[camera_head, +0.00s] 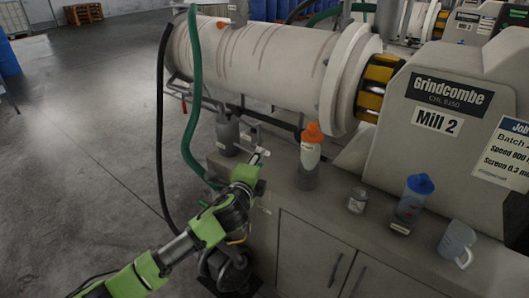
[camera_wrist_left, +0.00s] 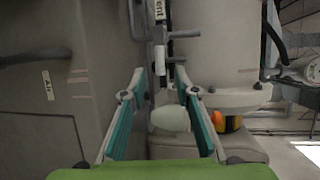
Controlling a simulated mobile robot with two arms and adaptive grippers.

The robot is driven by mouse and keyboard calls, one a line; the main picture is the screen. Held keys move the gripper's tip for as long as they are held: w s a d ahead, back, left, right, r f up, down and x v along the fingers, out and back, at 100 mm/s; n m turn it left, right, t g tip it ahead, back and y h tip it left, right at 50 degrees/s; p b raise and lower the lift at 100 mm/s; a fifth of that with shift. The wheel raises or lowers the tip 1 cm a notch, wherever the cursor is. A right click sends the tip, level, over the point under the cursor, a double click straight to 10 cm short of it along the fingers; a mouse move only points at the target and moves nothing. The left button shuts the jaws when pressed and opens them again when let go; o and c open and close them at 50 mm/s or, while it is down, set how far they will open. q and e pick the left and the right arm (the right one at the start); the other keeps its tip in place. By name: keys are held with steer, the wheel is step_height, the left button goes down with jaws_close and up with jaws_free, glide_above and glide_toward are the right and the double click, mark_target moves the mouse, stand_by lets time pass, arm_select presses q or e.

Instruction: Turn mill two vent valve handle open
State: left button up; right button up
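Mill 2 (camera_head: 436,122) stands at the right in the head view, with its long pale drum (camera_head: 262,55) reaching left. In the left wrist view a label reading "Vent" (camera_wrist_left: 158,10) is on a slim upright fitting, with grey bar-like parts (camera_wrist_left: 186,34) at its side. I cannot tell which bar is the valve handle or how it is turned. My left gripper (camera_wrist_left: 160,78) is open, its teal-padded fingers on either side of the fitting's lower end; contact is not clear. In the head view my left gripper (camera_head: 258,156) is over the bench's left end. My right gripper is not in view.
On the bench (camera_head: 310,225) stand an orange-capped bottle (camera_head: 310,155), a small jar (camera_head: 357,200), a blue-capped bottle (camera_head: 412,198) and a clear jug (camera_head: 457,242). A grey container (camera_head: 228,132) is beside my gripper. Green (camera_head: 194,100) and black (camera_head: 160,120) hoses hang at the left.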

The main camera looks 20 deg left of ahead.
arm_select(q)
steer(key=shift+w+a+f, duration=0.1)
steer(key=shift+w+f, duration=0.1)
steer(key=shift+w, duration=0.9)
steer(key=shift+w+f, duration=0.2)
steer(key=shift+w, duration=0.9)
steer(key=shift+w+a+f, duration=0.1)
steer(key=shift+w+f, duration=0.1)
steer(key=shift+w, duration=0.9)
jaws_close()
